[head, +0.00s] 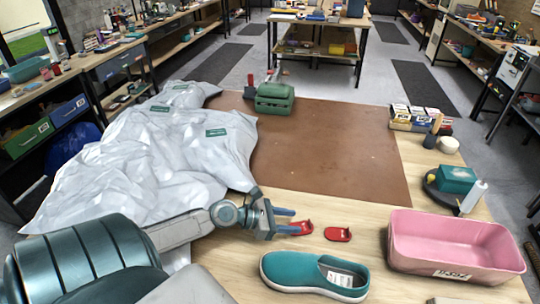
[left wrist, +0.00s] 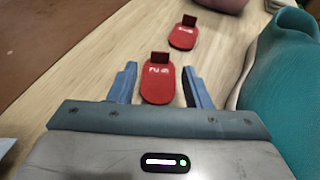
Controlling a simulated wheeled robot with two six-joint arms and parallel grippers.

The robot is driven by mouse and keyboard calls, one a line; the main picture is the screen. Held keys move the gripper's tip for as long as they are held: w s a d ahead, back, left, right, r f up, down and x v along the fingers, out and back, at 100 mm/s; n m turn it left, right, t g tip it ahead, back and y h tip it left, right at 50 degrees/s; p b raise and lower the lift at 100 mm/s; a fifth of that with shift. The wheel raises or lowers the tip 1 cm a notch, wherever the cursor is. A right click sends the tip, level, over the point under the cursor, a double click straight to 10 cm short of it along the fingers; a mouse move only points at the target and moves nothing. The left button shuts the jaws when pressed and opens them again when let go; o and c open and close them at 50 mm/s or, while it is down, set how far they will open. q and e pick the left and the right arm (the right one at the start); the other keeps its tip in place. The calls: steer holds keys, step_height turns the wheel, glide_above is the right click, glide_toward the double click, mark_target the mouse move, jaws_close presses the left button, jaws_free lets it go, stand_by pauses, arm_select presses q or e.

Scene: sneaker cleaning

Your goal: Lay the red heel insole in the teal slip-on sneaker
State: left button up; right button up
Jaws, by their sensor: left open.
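Two small red heel insoles with white marks and upright tabs lie on the wooden table: a nearer-to-gripper one (head: 302,228) and another to its right (head: 338,234). My left gripper (head: 293,220) is open at the first insole. In the left wrist view the first insole (left wrist: 157,84) lies between the spread blue fingers, with a gap on each side; the second (left wrist: 183,36) lies farther off. The teal slip-on sneaker (head: 300,268) stands upright on the table just in front, and at right in the left wrist view (left wrist: 290,75). My right gripper is not in view.
A pink tub (head: 455,240) stands right of the sneaker. A brown mat (head: 330,150) covers the table's middle, with a green object (head: 274,98) at its far edge. A crumpled grey-white sheet (head: 160,150) covers the left. A teal block (head: 457,178) and bottle (head: 473,197) stand at right.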

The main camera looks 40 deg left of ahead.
arm_select(q)
steer(key=v, duration=0.3)
steer(key=shift+s+b, duration=0.2)
steer(key=shift+b, duration=0.2)
steer(key=shift+s+a+r+p, duration=0.35)
steer(key=shift+s+r, duration=0.05)
steer(key=shift+s+a+r+p, duration=0.2)
steer(key=shift+s+a+p, duration=0.2)
steer(key=shift+s, duration=0.1)
